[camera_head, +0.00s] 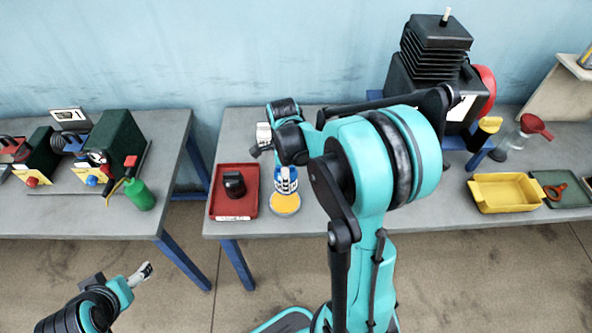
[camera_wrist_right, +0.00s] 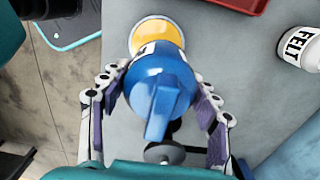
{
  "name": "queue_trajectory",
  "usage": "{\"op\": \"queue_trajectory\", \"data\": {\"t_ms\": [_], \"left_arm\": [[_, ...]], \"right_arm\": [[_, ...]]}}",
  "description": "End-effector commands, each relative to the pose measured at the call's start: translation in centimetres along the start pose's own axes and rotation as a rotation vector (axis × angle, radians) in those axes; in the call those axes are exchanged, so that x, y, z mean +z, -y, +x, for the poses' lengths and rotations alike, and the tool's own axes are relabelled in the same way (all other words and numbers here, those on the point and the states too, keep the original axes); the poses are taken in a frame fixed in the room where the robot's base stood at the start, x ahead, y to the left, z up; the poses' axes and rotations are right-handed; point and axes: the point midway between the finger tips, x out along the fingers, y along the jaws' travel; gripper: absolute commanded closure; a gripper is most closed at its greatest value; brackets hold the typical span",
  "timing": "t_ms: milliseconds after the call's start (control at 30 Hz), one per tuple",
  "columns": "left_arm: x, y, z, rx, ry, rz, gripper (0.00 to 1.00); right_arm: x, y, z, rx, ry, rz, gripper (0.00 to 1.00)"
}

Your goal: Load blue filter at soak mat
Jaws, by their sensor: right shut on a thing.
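The blue filter (camera_wrist_right: 160,85), a rounded blue body with a raised fin, is between the fingers of my right gripper (camera_wrist_right: 158,100), which is shut on it. In the head view the blue and white piece (camera_head: 286,181) shows below my right wrist. A round orange pad with a pale rim (camera_head: 285,204), seemingly the soak mat, lies on the grey table just in front of it. It also shows beyond the filter in the wrist view (camera_wrist_right: 157,34); I cannot tell whether they touch. My left gripper (camera_head: 146,272) is over the floor at lower left, away from the tables; its opening is unclear.
A red tray (camera_head: 250,207) with a dark object lies left of the pad. A white container marked FELT (camera_wrist_right: 300,48) stands nearby. A yellow bin (camera_head: 506,208) and a black machine (camera_head: 437,55) are to the right. The left table (camera_head: 80,217) holds green boxes and a green bottle.

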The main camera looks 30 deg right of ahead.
Motion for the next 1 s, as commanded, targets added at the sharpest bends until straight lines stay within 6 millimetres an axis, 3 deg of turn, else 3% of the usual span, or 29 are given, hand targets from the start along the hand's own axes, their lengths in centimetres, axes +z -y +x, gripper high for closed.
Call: {"op": "queue_trajectory", "data": {"t_ms": [267,733,1000], "left_arm": [[0.3,0.0,0.5,0.0,0.0,0.0,0.2],[2.4,0.0,3.4,0.0,0.0,0.0,0.2],[2.6,0.0,3.7,0.0,0.0,0.0,0.2]], "right_arm": [[0.5,-0.2,0.9,0.0,0.0,0.0,0.62],[0.4,-0.2,5.6,0.0,0.0,0.0,0.62],[0.4,-0.2,6.1,0.0,0.0,0.0,0.62]]}}
